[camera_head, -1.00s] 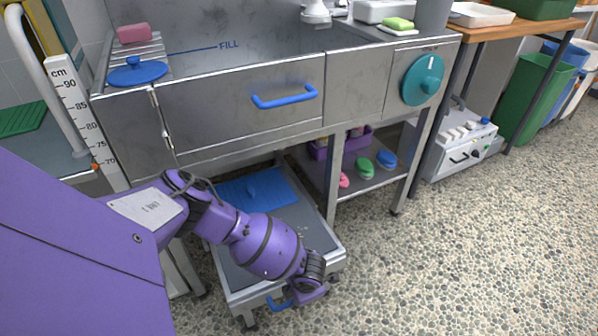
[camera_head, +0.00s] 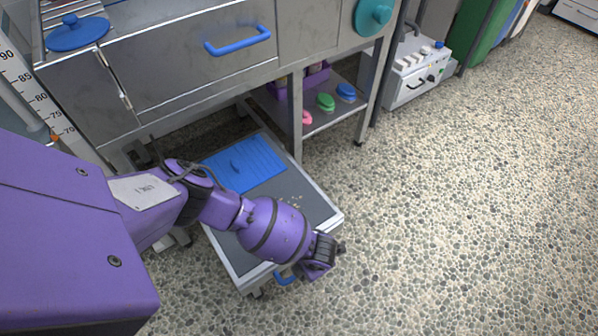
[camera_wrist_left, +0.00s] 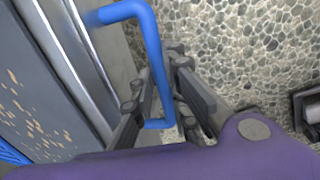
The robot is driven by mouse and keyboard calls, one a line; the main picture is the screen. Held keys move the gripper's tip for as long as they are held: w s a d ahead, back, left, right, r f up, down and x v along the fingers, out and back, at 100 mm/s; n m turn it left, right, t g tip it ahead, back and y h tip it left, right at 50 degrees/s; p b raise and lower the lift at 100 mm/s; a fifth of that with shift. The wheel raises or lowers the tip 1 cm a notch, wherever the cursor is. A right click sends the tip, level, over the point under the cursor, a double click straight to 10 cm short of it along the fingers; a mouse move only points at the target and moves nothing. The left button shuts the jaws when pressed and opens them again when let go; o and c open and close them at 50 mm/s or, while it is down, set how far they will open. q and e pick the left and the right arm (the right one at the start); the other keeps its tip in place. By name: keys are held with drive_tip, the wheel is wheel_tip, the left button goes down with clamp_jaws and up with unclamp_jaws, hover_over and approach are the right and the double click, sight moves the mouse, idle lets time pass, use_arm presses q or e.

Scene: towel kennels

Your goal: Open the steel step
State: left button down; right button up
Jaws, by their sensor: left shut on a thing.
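The steel step (camera_head: 330,219) is a low wheeled platform with a grey top, partly out from under the steel tub bench. Its blue bar handle (camera_head: 284,280) is on the front edge. It also shows large in the left wrist view (camera_wrist_left: 151,42). My left gripper (camera_wrist_left: 157,98) is shut around the handle, one finger on each side of the bar. In the head view my purple arm covers part of the step and the fingers are hard to make out. The right gripper is not in view.
A blue ribbed mat (camera_head: 245,163) and tan crumbs lie on the step. The bench drawer has a blue handle (camera_head: 237,41). A shelf (camera_head: 335,117) with brushes stands right of the step. The pebbled floor (camera_head: 440,220) in front and right is clear.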

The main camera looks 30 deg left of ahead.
use_arm(q)
drive_tip(key=shift+w, duration=0.1)
drive_tip(key=c, duration=1.7)
unclamp_jaws()
drive_tip(key=shift+c, duration=0.2)
drive_tip(key=shift+r, duration=0.15)
wheel_tip(320, 180, up, 12)
drive_tip(key=d, duration=0.2)
drive_tip(key=shift+s, duration=0.4)
drive_tip(key=shift+f, duration=0.2)
